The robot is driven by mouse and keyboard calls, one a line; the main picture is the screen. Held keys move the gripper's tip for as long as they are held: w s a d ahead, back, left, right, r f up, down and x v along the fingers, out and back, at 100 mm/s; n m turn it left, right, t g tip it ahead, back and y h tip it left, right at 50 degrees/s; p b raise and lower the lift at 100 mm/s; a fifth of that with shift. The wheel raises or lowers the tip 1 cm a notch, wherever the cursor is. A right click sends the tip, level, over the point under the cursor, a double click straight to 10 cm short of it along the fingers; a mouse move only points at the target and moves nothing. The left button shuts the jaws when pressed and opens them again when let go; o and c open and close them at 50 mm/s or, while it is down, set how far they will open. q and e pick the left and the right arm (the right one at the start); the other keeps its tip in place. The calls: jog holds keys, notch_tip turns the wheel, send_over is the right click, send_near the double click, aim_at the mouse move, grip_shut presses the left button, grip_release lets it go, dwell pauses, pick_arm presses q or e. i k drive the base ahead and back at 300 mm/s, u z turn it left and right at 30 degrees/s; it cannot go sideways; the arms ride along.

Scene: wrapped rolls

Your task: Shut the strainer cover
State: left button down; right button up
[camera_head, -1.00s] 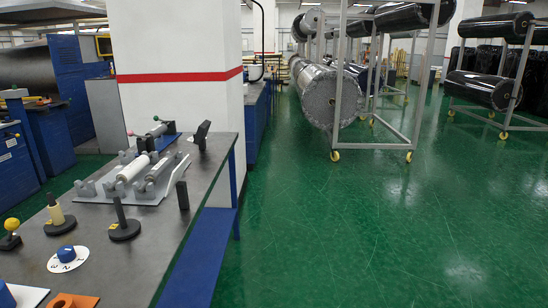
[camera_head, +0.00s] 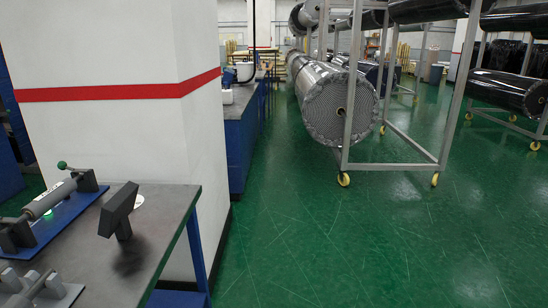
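No strainer or strainer cover can be made out in the head view. Neither of my grippers is in view. A grey-topped workbench (camera_head: 164,213) stands at the lower left. On it, a grey roller (camera_head: 50,199) with a green knob lies in dark holders on a blue plate (camera_head: 58,225). A dark upright block with a tilted face (camera_head: 118,211) stands right of the plate. Part of another grey device (camera_head: 38,290) shows at the bottom left corner.
A white pillar with a red stripe (camera_head: 110,93) rises behind the bench. A wheeled rack (camera_head: 440,120) holds wrapped rolls, beside a large wrapped roll (camera_head: 340,107). A blue bench (camera_head: 238,130) stands behind the pillar.

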aim_at(228, 76)
jog(key=i, duration=7.6)
jog(key=u, duration=1.1)
jog(key=k, duration=0.5)
jog(key=u, duration=4.85)
jog(key=i, duration=0.5)
jog(key=u, duration=0.05)
